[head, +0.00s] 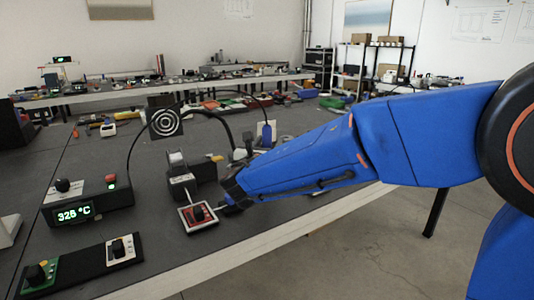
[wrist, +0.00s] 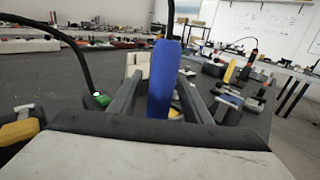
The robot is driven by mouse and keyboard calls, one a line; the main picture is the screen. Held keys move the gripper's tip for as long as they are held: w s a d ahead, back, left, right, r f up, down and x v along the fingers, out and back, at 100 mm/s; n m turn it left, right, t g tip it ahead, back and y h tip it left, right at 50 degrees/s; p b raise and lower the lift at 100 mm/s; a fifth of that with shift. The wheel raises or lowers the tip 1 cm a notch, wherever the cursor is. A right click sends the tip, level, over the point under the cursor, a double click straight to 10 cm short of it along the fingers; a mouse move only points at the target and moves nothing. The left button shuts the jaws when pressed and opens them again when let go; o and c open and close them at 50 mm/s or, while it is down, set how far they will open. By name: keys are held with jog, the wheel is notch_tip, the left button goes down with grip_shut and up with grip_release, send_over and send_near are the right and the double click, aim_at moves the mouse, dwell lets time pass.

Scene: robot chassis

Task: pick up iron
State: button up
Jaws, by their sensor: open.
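The iron's blue handle (wrist: 163,80) stands upright in the wrist view, between the two fingers of my gripper (wrist: 158,95). The fingers are apart, one on each side of it, with a visible gap on both sides. I cannot tell how deep the handle sits between them; its lower end is hidden. In the head view my gripper (head: 232,194) is low over the bench, just right of a black stand (head: 180,185) with a grey top. My gripper and blue arm hide what lies behind them there, and I cannot make out the iron for certain.
A station (head: 90,208) reading 325 °C stands on the left of the dark bench (head: 150,255). Tools clutter the back.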

jog(key=shift+w, duration=0.5)
jog(key=c, duration=1.1)
notch_tip(320, 180, up, 10)
jog(key=shift+r, duration=0.1)
